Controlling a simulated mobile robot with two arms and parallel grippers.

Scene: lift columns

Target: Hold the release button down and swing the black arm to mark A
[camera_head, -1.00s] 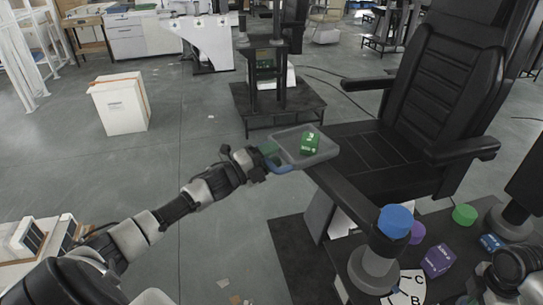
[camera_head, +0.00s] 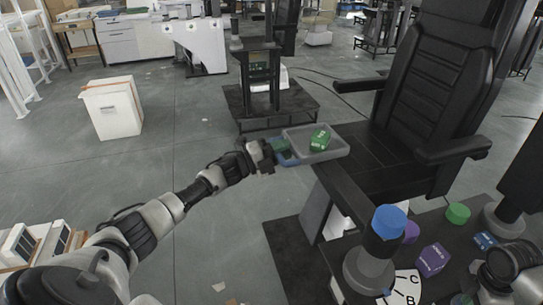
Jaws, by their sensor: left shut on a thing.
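The black arm (camera_head: 345,192) runs from a grey post (camera_head: 368,272) with a blue button cap (camera_head: 388,222) to a grey tray (camera_head: 338,151) at its far end. A green box (camera_head: 320,138) lies in the tray. My left gripper (camera_head: 274,156) is shut on the blue handle (camera_head: 287,157) at the tray's left side. A white dial (camera_head: 405,288) at the post's foot shows letters C and B; mark A is not visible. My right arm (camera_head: 512,268) shows at lower right, apart from the blue button; its jaw state is unclear.
A black chair (camera_head: 425,90) stands close behind the arm and tray. A purple box (camera_head: 432,260), a green cylinder (camera_head: 458,213) and a blue box (camera_head: 484,240) lie on the dark base to the right. A white bin (camera_head: 112,108) stands on open floor at left.

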